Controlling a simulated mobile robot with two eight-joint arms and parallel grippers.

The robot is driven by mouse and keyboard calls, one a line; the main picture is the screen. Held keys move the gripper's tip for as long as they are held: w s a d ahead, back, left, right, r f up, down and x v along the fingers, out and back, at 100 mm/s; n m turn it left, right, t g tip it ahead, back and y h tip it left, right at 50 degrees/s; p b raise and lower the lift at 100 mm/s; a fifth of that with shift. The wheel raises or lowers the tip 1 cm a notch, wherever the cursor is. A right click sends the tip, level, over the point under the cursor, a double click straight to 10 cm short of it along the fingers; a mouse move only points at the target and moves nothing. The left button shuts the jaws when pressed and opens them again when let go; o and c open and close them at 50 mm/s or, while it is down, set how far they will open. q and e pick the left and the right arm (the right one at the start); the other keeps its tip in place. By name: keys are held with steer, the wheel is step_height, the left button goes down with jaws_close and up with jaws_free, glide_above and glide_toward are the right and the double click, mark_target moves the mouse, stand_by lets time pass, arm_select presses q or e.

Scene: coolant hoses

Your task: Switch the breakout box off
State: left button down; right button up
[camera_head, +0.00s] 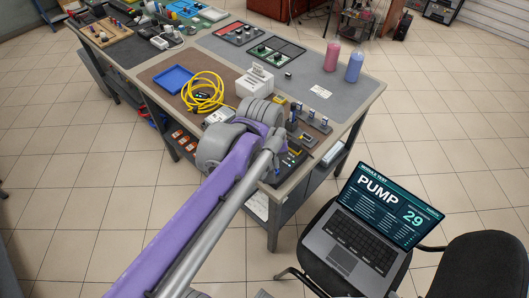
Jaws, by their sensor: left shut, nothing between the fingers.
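My left arm reaches up from the bottom of the head view to the workbench. Its wrist covers part of the bench's front edge. My left gripper (280,146) is at the end of this arm, shut and empty, over the front right part of the bench; its fingertips are hard to make out. A small pale box (218,117) lies just left of the wrist, partly hidden by it. It may be the breakout box, but I cannot tell, and no switch position is readable. My right gripper is not in view.
A coiled yellow hose (203,92), a blue tray (173,79) and a white slotted block (254,81) lie near the wrist. A pink cylinder (332,56) and a blue cylinder (354,67) stand at the right. A laptop (363,232) sits on a chair in front.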

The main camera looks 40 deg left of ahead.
arm_select(q)
steer(key=w+a+r+n+g+b, duration=0.1)
steer(key=w+a+r+n, duration=0.2)
steer(key=w+a+n, duration=0.2)
steer(key=a+n, duration=0.3)
steer(key=a, duration=0.1)
steer(key=shift+w+g+h, duration=0.2)
steer(key=shift+g+h, duration=0.1)
steer(key=shift+g, duration=0.1)
steer(key=shift+a, duration=0.1)
steer(key=f, duration=0.4)
steer(key=w+f+b, duration=0.1)
steer(key=f, duration=0.8)
steer(key=shift+w+f, duration=0.35)
steer(key=shift+f, duration=0.05)
